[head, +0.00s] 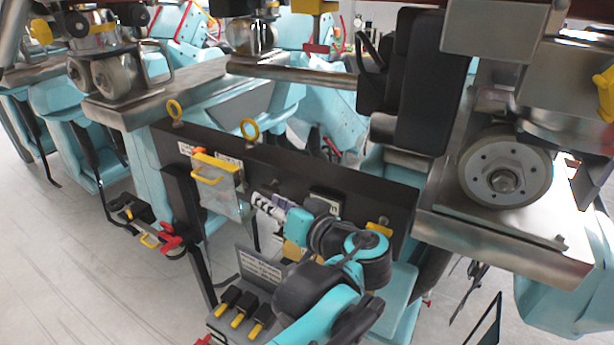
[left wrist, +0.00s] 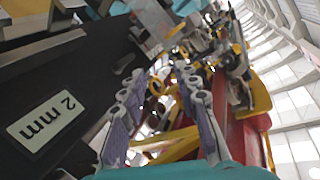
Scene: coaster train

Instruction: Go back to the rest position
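My left gripper (head: 262,203) is in front of the black beam (head: 345,184) of the coaster train in the head view, with my teal and black arm below it. In the left wrist view the left gripper (left wrist: 165,100) has its two purple-grey fingers spread wide apart. Nothing is clamped between them; yellow and metal parts show beyond the gap. I cannot tell whether the fingers touch the beam. My right gripper is not in view.
A clear box with a yellow handle (head: 217,184) hangs left of the gripper. Yellow rings (head: 250,129) stand on the beam. Black blocks with yellow tips (head: 241,310) sit below. A "2 mm" label (left wrist: 46,120) shows beside the fingers. Open floor (head: 90,270) lies left.

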